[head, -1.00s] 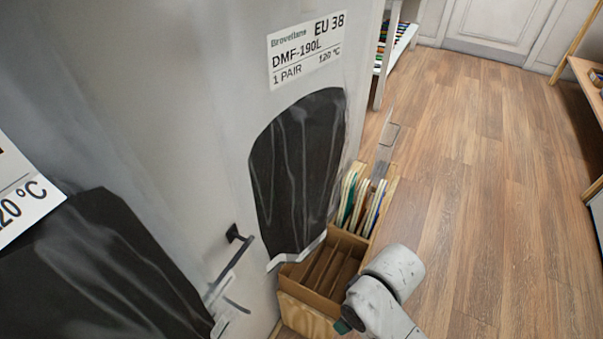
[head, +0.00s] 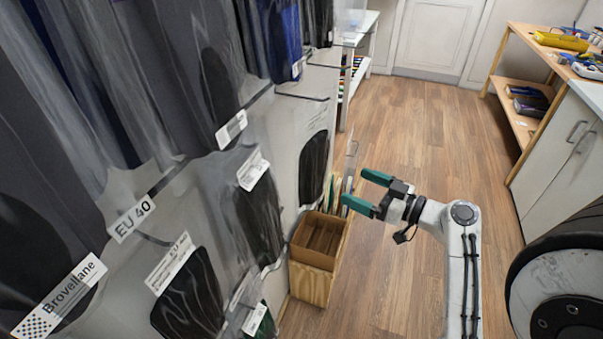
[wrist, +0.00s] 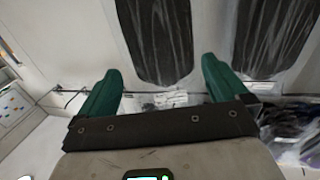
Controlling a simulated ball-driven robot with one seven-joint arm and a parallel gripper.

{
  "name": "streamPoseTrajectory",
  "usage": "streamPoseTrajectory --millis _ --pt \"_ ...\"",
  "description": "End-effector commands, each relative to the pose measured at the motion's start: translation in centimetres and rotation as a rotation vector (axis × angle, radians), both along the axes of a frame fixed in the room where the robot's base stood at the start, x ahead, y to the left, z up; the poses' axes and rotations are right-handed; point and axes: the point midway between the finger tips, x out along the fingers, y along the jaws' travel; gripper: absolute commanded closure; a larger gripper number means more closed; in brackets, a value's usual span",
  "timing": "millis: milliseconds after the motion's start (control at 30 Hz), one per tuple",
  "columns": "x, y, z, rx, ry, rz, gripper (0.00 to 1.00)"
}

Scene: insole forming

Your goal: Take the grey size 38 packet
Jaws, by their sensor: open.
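Clear packets with dark insoles hang along the rack at the left in the head view. One dark packet (head: 313,166) hangs at the rack's far end, beside the wooden box; its label is too small to read now. A nearer packet (head: 187,297) has a partly unreadable label. An EU 40 tag (head: 132,218) shows above it. I cannot tell for sure which packet is the grey size 38. My gripper (head: 353,185) is open and empty, right of the far packet. The wrist view shows two dark packets (wrist: 158,42) (wrist: 277,36) beyond my open fingers (wrist: 160,66).
A wooden box with a cardboard insert (head: 318,262) stands on the floor below the rack's far end. Metal hooks (head: 300,96) stick out from the rack. A workbench (head: 555,45) and white cabinet (head: 562,150) stand at right. The wood floor between is clear.

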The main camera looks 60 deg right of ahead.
Motion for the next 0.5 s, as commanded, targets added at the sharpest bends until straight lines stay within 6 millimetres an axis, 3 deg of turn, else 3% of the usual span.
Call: streamPoseTrajectory --millis 33,167,500 --pt "-0.4 -0.5 0.8 -0.009 -0.018 -0.015 0.00" --pt "0.1 -0.8 1.1 -0.017 -0.031 -0.020 0.00" --pt "4.7 -1.5 1.0 -0.015 -0.029 -0.017 0.00"
